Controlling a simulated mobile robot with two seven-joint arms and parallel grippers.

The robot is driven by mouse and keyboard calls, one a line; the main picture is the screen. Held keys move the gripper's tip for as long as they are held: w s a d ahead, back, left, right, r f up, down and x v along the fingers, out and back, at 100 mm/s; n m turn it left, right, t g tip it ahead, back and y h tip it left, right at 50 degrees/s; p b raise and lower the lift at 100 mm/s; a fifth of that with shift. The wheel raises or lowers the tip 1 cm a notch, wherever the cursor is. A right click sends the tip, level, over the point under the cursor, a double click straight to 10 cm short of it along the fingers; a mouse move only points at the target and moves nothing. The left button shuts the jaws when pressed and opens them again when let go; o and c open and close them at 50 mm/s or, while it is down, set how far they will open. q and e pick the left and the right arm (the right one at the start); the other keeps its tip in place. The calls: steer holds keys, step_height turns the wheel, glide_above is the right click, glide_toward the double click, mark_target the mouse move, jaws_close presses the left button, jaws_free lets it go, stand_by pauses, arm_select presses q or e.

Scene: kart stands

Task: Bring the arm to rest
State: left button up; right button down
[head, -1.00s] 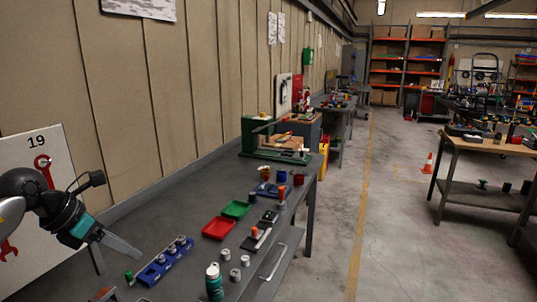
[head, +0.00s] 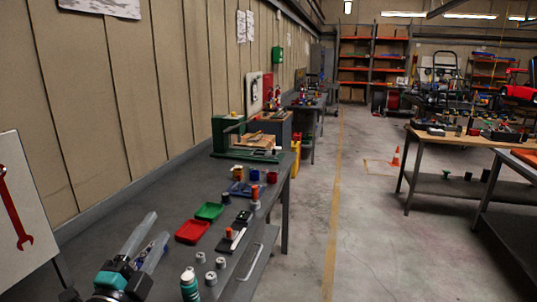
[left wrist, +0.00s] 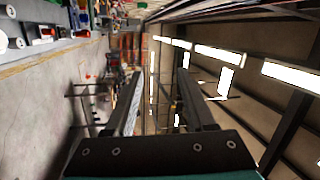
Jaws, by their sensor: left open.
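My left gripper (head: 145,240) is at the lower left of the head view, above the dark workbench (head: 150,205). Its two long pale fingers stand apart with nothing between them. In the left wrist view the fingers (left wrist: 158,100) are also apart and empty, and beyond them are the ceiling lights and the hall. Part of the blue holder behind the gripper is hidden by the fingers. My right gripper shows in neither view.
A white board with a red wrench (head: 14,215) stands at left. The aisle floor (head: 350,240) is clear.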

arm_select(q)
steer(key=s+a+f+n+g+y, duration=0.1)
steer(key=s+f+n+g+y, duration=0.2)
steer(key=s+f+n+g, duration=0.4)
steer(key=s+a+f+n+g+y, duration=0.1)
steer(key=s+f+n+g+y, duration=0.2)
steer(key=f+n, duration=0.5)
steer(key=s+d+f+g+h, duration=0.2)
steer(key=s+d+f+g, duration=0.25)
steer(key=s, duration=0.35)
steer(key=s+d+f+g+h, duration=0.1)
steer(key=s+d+f+g, duration=0.2)
steer(key=s+f, duration=0.45)
steer(key=s+f+b, duration=0.2)
steer(key=f+b, duration=0.1)
steer(key=f, duration=1)
steer(key=s+f+b, duration=0.2)
steer(key=f, duration=1.1)
steer(key=s+a+f+g+b, duration=0.2)
steer(key=s+f+b, duration=0.3)
steer(key=s+f, duration=0.9)
step_height(320, 180, down, 4)
steer(key=shift+s+a+r, duration=0.1)
steer(key=shift+s+a, duration=0.15)
steer(key=shift+a, duration=0.3)
